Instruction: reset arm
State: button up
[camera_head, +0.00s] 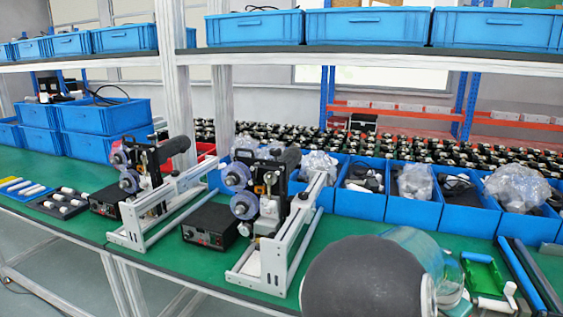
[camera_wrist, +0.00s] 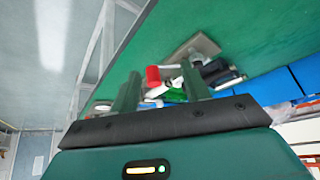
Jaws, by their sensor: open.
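My gripper (camera_wrist: 160,72) shows in the wrist view with its two dark green fingers spread apart. Nothing is held between them. Behind the fingers, a cluster of small items lies on the green table, including a red-and-white one (camera_wrist: 153,76) and a bright green one (camera_wrist: 174,95). I cannot tell whether the fingers touch any of them. In the head view, a large dark rounded part of my arm fills the lower right and hides part of the table. The gripper cannot be made out there.
Two coder machines (camera_head: 268,195) (camera_head: 150,180) stand on the green bench (camera_head: 160,243). Blue bins (camera_head: 408,212) with wrapped parts line its back. A shelf (camera_head: 330,53) with blue crates (camera_head: 360,27) runs above. A green tool (camera_head: 483,274) lies at the right. Clear floor shows in the wrist view (camera_wrist: 50,70).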

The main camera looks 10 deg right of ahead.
jog(key=a+r+n+t+y, duration=0.2)
jog(key=a+n+y, duration=0.35)
jog(key=a, duration=1.25)
jog(key=s+a+r+n+t, duration=0.1)
jog(key=s+a+r+n, duration=0.7)
jog(key=s+a+r, duration=0.3)
jog(key=s+a, duration=0.1)
jog(key=a, duration=0.3)
jog(key=shift+n, duration=0.25)
jog(key=shift+c, duration=0.3)
jog(key=shift+c, duration=0.8)
